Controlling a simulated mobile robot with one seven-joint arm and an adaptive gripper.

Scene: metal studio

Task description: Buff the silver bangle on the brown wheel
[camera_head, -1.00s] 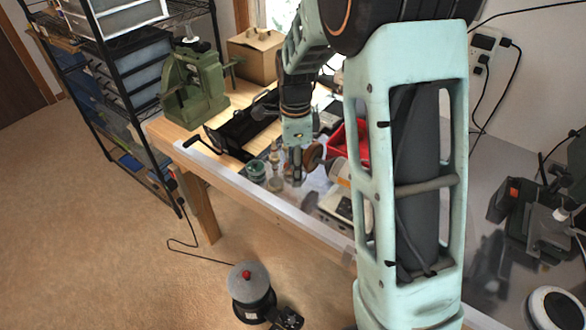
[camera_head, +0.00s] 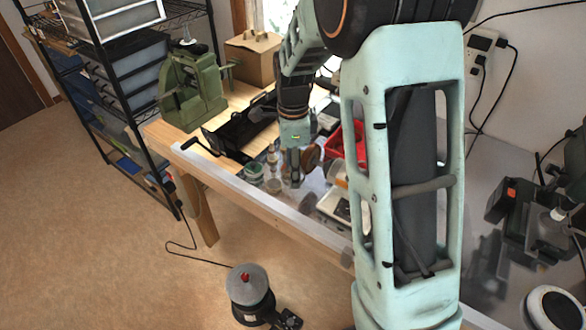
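My gripper (camera_head: 292,172) points down over the bench near the small jars, just left of the brown wheel. It is too small in the picture to tell whether its fingers are open or shut. The brown wheel (camera_head: 312,158) shows as a small upright disc right beside my gripper; a gap between them cannot be made out. The silver bangle cannot be made out; it may be hidden by my gripper or arm, which also covers much of the bench's right part.
Small jars (camera_head: 254,170) stand left of my gripper near the bench's front edge (camera_head: 235,190). A green press (camera_head: 192,95), black tray (camera_head: 240,130), cardboard box (camera_head: 252,55) and red bin (camera_head: 345,145) stand around. A grey-topped machine (camera_head: 248,285) is on the floor.

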